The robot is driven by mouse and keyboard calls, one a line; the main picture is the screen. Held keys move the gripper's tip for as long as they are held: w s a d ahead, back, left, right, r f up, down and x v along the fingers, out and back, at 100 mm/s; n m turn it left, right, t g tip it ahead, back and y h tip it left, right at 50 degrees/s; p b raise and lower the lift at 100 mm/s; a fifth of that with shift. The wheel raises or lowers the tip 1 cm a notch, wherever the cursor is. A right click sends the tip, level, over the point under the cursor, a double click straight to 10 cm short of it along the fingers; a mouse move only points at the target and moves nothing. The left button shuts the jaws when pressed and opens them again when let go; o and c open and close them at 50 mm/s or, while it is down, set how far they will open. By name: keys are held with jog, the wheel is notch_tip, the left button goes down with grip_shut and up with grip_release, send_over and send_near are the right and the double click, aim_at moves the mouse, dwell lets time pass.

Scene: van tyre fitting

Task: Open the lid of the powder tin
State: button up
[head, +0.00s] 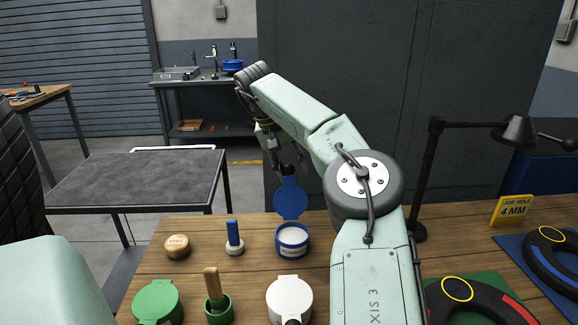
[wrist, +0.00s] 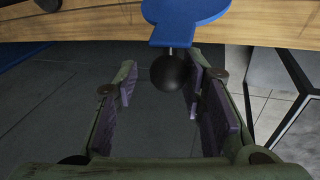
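The blue powder tin (head: 293,247) stands on the wooden bench, with white powder showing inside. Its round blue lid (head: 291,198) stands up at the tin's far edge, hinged open. In the wrist view the lid (wrist: 190,10) is at the top, with a tab and a thin stem carrying a black ball knob (wrist: 170,72). My gripper (head: 282,160) is just above and behind the raised lid. In the wrist view my gripper (wrist: 160,88) is open, its padded fingers apart on either side of the knob, with gaps visible.
A white-lidded tin (head: 289,298), a green-lidded tin (head: 158,301), a wooden-handled tool in a green pot (head: 216,305), a blue-handled piece (head: 234,240) and a round wooden box (head: 177,247) stand nearby. A black lamp (head: 428,180) and tyre pieces (head: 470,300) are at right.

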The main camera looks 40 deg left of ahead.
jog(key=shift+o, duration=1.2)
jog(key=shift+s+a, duration=0.1)
jog(key=shift+a+r, duration=0.1)
jog(key=shift+r, duration=0.15)
jog(key=v, duration=1.1)
jog(key=shift+s+r, duration=0.15)
jog(key=shift+r, duration=0.1)
